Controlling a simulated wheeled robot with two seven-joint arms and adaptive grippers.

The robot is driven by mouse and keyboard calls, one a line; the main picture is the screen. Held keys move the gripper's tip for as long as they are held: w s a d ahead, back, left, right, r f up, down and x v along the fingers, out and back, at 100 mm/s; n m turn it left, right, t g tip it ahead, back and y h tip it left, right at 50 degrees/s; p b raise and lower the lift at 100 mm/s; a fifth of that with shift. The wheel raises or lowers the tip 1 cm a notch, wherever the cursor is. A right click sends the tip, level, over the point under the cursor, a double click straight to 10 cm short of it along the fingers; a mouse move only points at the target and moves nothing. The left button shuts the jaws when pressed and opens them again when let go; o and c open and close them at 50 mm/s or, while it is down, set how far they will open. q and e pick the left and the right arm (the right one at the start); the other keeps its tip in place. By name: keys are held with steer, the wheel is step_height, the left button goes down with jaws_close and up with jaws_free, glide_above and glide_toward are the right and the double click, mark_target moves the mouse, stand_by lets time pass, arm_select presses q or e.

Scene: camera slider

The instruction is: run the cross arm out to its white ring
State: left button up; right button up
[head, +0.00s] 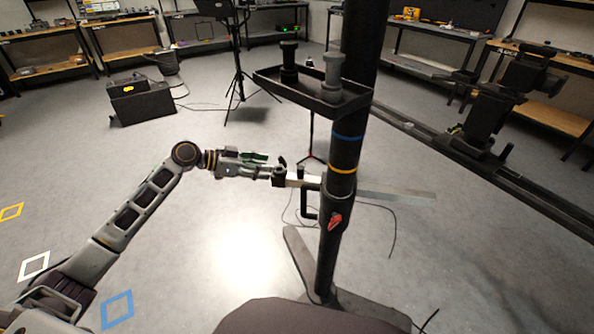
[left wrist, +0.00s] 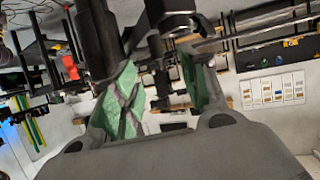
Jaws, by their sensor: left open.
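The cross arm (head: 398,193) is a pale grey bar running level through a black clamp (head: 335,190) on the dark upright column (head: 344,150). A short pale stretch and a dark end piece (head: 281,174) stick out on the column's left. I cannot make out a white ring on the bar; blue and yellow rings show on the column. My left gripper (head: 268,166) is open at this left end. In the left wrist view its green-padded fingers (left wrist: 162,95) stand apart, with dark parts beyond and between them. I cannot tell whether they touch anything. My right gripper is not in view.
A red lever (head: 335,221) sits on the clamp. A black tray (head: 312,103) with two cylinders is fixed higher on the column. A long dark rail (head: 440,150) with a camera-like carriage (head: 490,115) lies right. Cables lie on the floor; the floor at left is mostly clear.

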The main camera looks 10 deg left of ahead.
mark_target(301, 167)
arm_select(q)
steer(key=shift+s+d+r+m, duration=0.15)
steer(key=shift+r+m, duration=0.15)
steer(key=shift+r, duration=0.4)
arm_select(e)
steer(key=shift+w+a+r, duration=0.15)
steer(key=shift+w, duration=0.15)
arm_select(q)
steer(key=shift+d+f, duration=0.1)
steer(key=b+x, duration=0.1)
steer(key=x, duration=1.1)
steer(key=shift+d, duration=0.2)
steer(key=shift+w+d+f, duration=0.3)
steer(key=shift+d, duration=0.15)
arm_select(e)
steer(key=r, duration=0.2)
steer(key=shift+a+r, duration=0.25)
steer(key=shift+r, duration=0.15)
arm_select(q)
steer(key=shift+c, duration=0.5)
jaws_close()
